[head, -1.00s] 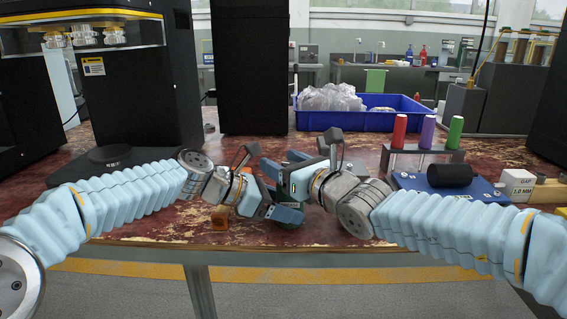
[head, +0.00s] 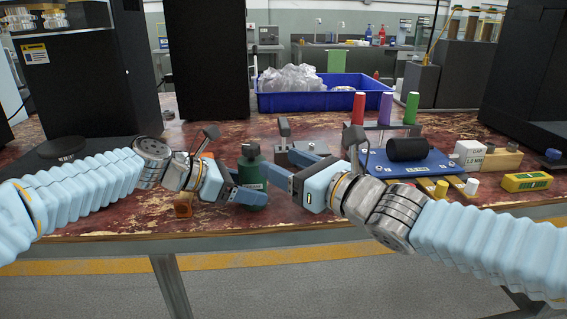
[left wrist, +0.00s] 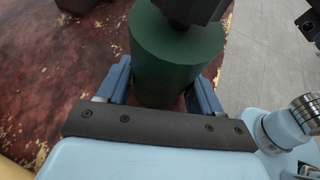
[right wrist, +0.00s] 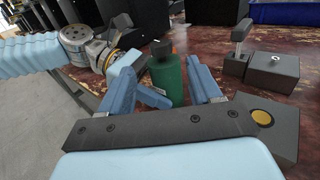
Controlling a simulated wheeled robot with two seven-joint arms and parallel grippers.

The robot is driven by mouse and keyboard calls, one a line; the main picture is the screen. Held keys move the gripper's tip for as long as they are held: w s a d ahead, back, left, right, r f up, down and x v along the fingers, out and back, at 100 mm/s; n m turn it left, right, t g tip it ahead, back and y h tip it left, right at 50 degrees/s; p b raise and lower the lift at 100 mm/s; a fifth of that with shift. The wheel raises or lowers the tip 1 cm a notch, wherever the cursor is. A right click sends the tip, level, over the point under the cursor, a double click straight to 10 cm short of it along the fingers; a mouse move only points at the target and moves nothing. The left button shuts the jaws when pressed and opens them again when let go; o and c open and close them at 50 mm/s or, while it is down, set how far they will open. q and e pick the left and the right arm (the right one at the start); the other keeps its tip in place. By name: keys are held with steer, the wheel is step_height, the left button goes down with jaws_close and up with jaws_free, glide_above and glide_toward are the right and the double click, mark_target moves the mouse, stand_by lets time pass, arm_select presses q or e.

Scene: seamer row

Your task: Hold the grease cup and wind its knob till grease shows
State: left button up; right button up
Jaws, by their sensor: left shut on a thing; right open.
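The grease cup is a dark green cylinder (head: 253,174) with a black knob (head: 250,150) on top, and it stands upright near the table's front. My left gripper (head: 246,190) is shut on the green body from the left, below the knob. In the left wrist view the body (left wrist: 172,65) sits between the two blue fingers, and the knob (left wrist: 190,10) is cut off by the top edge. My right gripper (head: 282,168) is open and empty to the right of the cup. In the right wrist view the knob (right wrist: 161,50) stands beyond its fingers. No grease is visible.
A grey block with an upright lever (head: 284,130) stands behind the right gripper. A blue plate with a black roller (head: 408,149) and a rack of coloured handles (head: 386,108) are at right. A blue bin (head: 320,101) is behind.

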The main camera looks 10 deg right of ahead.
mark_target(245, 144)
steer(key=w+a+n+g+y, duration=0.1)
steer(key=w+a+g, duration=0.1)
steer(key=w, duration=0.1)
steer(key=w+a+n+g+y, duration=0.1)
steer(key=w+a+n+y, duration=0.1)
steer(key=w+a, duration=0.1)
steer(key=w+a+n+g+y, duration=0.1)
steer(key=w+a+g, duration=0.1)
steer(key=a, duration=0.1)
steer(key=shift+w+g, duration=0.3)
steer(key=shift+w, duration=0.1)
stand_by(0.4)
steer(key=c, duration=1)
steer(key=m+t+h, duration=0.1)
steer(key=t, duration=0.1)
steer(key=m+t+h, duration=0.2)
steer(key=t, duration=0.1)
steer(key=shift+w+d+r, duration=0.15)
steer(key=shift+w+r, duration=0.05)
steer(key=shift+m+h, duration=0.4)
steer(key=shift+d+f+t, duration=0.1)
steer(key=shift+t, duration=0.2)
